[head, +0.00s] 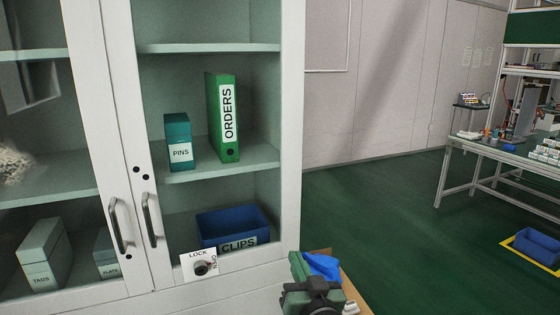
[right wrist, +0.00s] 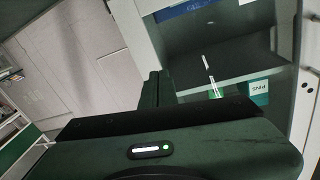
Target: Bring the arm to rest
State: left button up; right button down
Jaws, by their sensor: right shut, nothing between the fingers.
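My right gripper (head: 299,263) is at the bottom of the head view, right of the cabinet's lower corner. It is shut and empty, and its dark green fingers also show in the right wrist view (right wrist: 152,88). It appears apart from the cabinet (head: 291,120). My left gripper is not in view.
The cabinet holds a green ORDERS binder (head: 223,118), a teal PINS box (head: 178,140) and a blue CLIPS bin (head: 232,222). A LOCK plate (head: 198,263) is low on its front. Something blue (head: 322,266) lies behind my gripper. A workbench (head: 485,150) stands right; green floor (head: 400,240) between is clear.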

jog(key=s+d+f+g+h, duration=0.2)
jog(key=s+d+f+g, duration=0.2)
jog(key=s+d+f, duration=0.45)
jog(key=s+d+f+g+h, duration=0.25)
jog(key=s+f, duration=0.35)
jog(key=f, duration=0.5)
jog(key=s+d+f+n+g, duration=0.1)
jog(key=s+d+f+g, duration=0.15)
jog(key=s, duration=0.45)
jog(key=s+d+f+g, duration=0.2)
jog(key=s+g, duration=0.1)
jog(key=s, duration=0.4)
jog(key=s+d+f+n+g, duration=0.1)
jog(key=s+d+f+g, duration=0.15)
jog(key=s, duration=0.35)
notch_tip(320, 180, down, 26)
jog(key=s+a+g+p, duration=0.1)
jog(key=s+p, duration=0.1)
jog(key=s+d+f+g, duration=0.1)
jog(key=s+d+f, duration=0.1)
jog(key=s+f, duration=1.2)
jog(key=shift+s+d, duration=0.4)
jog(key=shift+s, duration=0.65)
